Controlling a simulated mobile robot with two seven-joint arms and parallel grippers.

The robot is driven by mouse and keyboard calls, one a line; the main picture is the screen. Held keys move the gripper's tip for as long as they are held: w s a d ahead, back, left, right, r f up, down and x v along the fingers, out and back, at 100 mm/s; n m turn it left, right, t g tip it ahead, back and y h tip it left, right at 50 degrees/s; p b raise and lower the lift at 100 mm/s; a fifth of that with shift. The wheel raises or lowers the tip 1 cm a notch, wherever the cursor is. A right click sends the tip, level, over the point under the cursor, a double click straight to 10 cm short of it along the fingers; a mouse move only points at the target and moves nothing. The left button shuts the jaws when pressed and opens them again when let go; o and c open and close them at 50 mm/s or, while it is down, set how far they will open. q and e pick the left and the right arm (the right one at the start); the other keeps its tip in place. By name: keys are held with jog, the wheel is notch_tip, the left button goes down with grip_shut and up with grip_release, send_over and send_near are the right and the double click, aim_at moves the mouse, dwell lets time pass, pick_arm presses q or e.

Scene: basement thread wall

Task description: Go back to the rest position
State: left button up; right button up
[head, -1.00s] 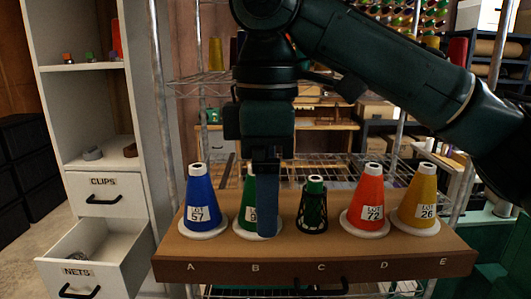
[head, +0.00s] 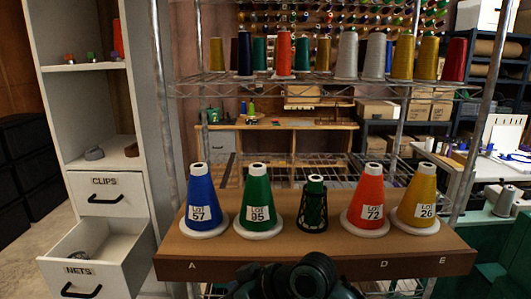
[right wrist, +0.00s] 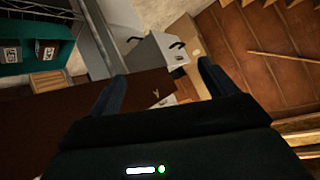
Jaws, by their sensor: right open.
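My right arm is folded low at the bottom centre of the head view, in front of the board, and its gripper is hidden there. In the right wrist view my right gripper (right wrist: 157,88) is open, with two dark fingers apart and nothing between them. My left gripper is not seen. On the lettered board (head: 340,268) stand a blue cone (head: 202,197), a green cone (head: 258,200), a small green cone in a black net (head: 313,207), a red cone (head: 368,200) and a yellow cone (head: 416,200), all upright.
At left a white cabinet has a shut CLIPS drawer (head: 103,193) and an open NETS drawer (head: 82,270). A wire shelf (head: 330,82) behind holds several thread cones. A white table stands at right. The space above the board is clear.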

jog(key=s+d+f+m+t+h, duration=0.1)
jog(key=s+d+f+m+t, duration=0.2)
jog(key=d+f, duration=0.4)
jog(key=s+d+f+m+t+h, duration=0.2)
jog(key=d+f+m+t, duration=0.15)
jog(key=f, duration=0.45)
jog(key=s+d+f+m+h, duration=0.1)
jog(key=s+d+f+h, duration=0.3)
jog(key=s+d, duration=0.7)
notch_tip(320, 180, down, 2)
jog(key=shift+d+f+t, duration=0.2)
jog(key=shift+d+t, duration=0.1)
jog(key=shift+t, duration=0.05)
